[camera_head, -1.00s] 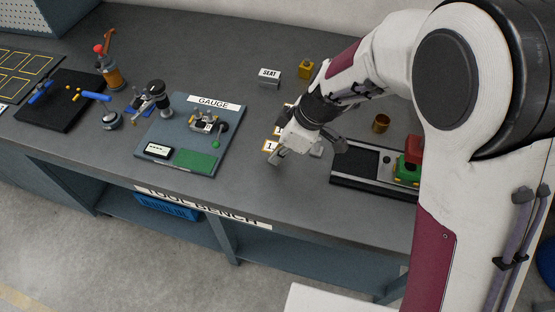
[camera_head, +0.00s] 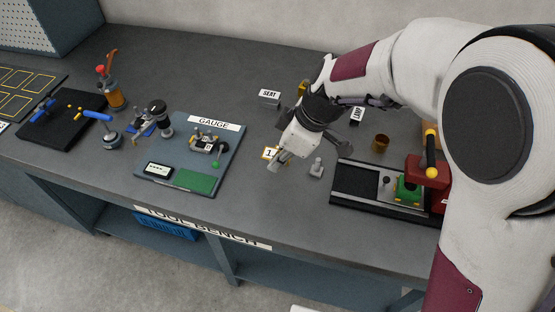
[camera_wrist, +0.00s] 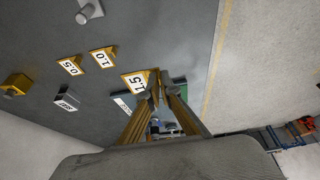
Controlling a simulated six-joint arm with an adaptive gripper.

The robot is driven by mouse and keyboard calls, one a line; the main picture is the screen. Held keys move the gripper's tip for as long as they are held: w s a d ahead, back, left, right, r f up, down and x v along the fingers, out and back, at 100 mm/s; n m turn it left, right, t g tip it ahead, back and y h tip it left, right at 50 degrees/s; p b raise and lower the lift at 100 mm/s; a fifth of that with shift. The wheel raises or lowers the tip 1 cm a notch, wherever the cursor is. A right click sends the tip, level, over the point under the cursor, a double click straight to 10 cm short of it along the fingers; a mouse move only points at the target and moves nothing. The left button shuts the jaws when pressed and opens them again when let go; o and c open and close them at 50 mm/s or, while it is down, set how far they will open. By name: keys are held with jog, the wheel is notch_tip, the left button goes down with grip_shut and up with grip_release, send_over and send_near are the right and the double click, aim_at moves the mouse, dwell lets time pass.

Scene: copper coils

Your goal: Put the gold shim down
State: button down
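My gripper (camera_head: 280,163) points down over the bench beside a yellow-edged number tag (camera_head: 270,153). In the wrist view, the tag (camera_wrist: 134,82) reads 1.5 and lies just left of the fingertips. The two fingers (camera_wrist: 158,90) come close together at their tips in that view. A gold tint runs along them, but I cannot make out a separate gold shim between them or whether they are shut on one. The gauge board (camera_head: 225,160) lies left of my gripper, carrying a small fixture (camera_head: 205,143).
A grey metal post (camera_head: 316,168) stands just right of my gripper. A black tray (camera_head: 355,180) with a red and green device (camera_head: 410,188) and a brass cup (camera_head: 381,142) are farther right. A SEAT block (camera_head: 269,101) stands behind. Tags 0.5 (camera_wrist: 70,66) and 1.0 (camera_wrist: 103,57) sit nearby.

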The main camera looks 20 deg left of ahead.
dwell(0.4)
jog(key=w+d, duration=0.3)
jog(key=w+d+m, duration=0.1)
jog(key=w+d, duration=0.1)
jog(key=d, duration=0.1)
jog(key=w+d+m+t, duration=0.1)
jog(key=w+d, duration=0.2)
jog(key=shift+w+f, duration=0.25)
jog(key=shift+w, duration=0.1)
jog(key=w+d+r+m+t+h, duration=0.1)
jog(key=w+d+r+m, duration=0.2)
jog(key=d, duration=0.7)
jog(key=w+d+r+m+t+h, duration=0.1)
jog(key=w+d+r+m+h, duration=0.1)
jog(key=w+d+m, duration=0.5)
jog(key=w+d+r+m+t+h, duration=0.1)
jog(key=w+d+r+m, duration=0.4)
jog(key=w+d, duration=0.4)
jog(key=d, duration=0.4)
jog(key=shift+d+m+t, duration=0.2)
jog(key=shift+m+t, duration=0.1)
jog(key=shift+m, duration=0.1)
jog(key=shift+f, duration=0.1)
